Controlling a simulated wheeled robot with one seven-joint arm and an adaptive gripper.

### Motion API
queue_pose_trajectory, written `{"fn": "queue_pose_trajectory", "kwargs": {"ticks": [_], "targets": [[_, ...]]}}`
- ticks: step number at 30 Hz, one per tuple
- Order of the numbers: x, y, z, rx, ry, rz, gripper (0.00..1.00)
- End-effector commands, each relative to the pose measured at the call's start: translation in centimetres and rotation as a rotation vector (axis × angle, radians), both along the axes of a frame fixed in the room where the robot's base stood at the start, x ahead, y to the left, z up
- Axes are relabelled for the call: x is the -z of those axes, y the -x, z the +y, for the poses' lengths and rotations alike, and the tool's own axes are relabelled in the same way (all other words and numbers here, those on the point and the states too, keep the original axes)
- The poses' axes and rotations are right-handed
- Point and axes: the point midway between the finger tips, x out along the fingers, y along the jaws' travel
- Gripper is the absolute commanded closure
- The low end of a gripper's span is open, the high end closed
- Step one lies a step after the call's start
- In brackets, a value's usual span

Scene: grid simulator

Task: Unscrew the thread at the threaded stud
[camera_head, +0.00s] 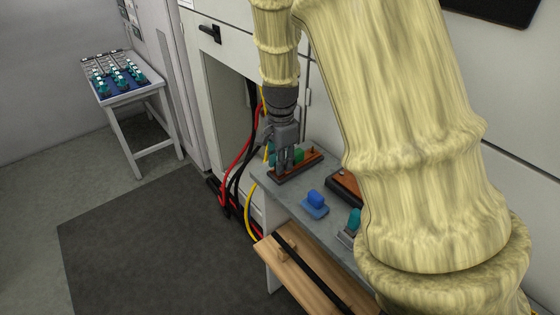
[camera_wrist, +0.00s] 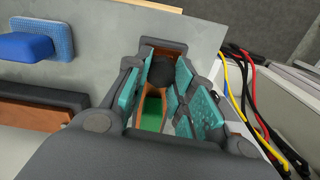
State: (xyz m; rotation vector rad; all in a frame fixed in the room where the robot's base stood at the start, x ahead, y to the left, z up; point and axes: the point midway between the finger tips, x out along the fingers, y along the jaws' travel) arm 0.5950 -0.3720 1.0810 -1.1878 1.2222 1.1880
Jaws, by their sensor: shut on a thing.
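My gripper (camera_head: 284,160) points down over a brown board (camera_head: 311,163) on the grey bench. In the wrist view, my gripper (camera_wrist: 158,88) has its teal-padded fingers on both sides of a dark round knob (camera_wrist: 160,72) and is shut on it. A green block (camera_head: 299,156) is on the board beside the fingers; a green surface (camera_wrist: 151,114) also shows between them in the wrist view. The threaded stud is not clearly visible; the fingers hide most of the board's middle.
A blue block on a blue base (camera_head: 315,203) stands nearby on the bench (camera_head: 282,190). Another dark-edged board (camera_head: 345,188) and a teal-topped item (camera_head: 353,221) are to the right. Red, black and yellow cables (camera_head: 236,168) hang at the left. A side table (camera_head: 130,95) holds several teal parts.

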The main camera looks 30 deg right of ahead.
Motion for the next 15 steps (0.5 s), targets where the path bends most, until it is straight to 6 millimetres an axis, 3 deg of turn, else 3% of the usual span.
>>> {"fn": "queue_pose_trajectory", "kwargs": {"ticks": [1,5,10,15], "targets": [[0.01,0.03,0.00,0.000,0.000,0.001,0.79],[0.01,0.04,-0.01,0.000,0.000,0.001,1.00],[-0.18,0.03,-0.02,-0.064,-0.001,0.001,1.00],[-0.28,-0.04,0.04,-0.286,-0.003,0.001,1.00]]}}
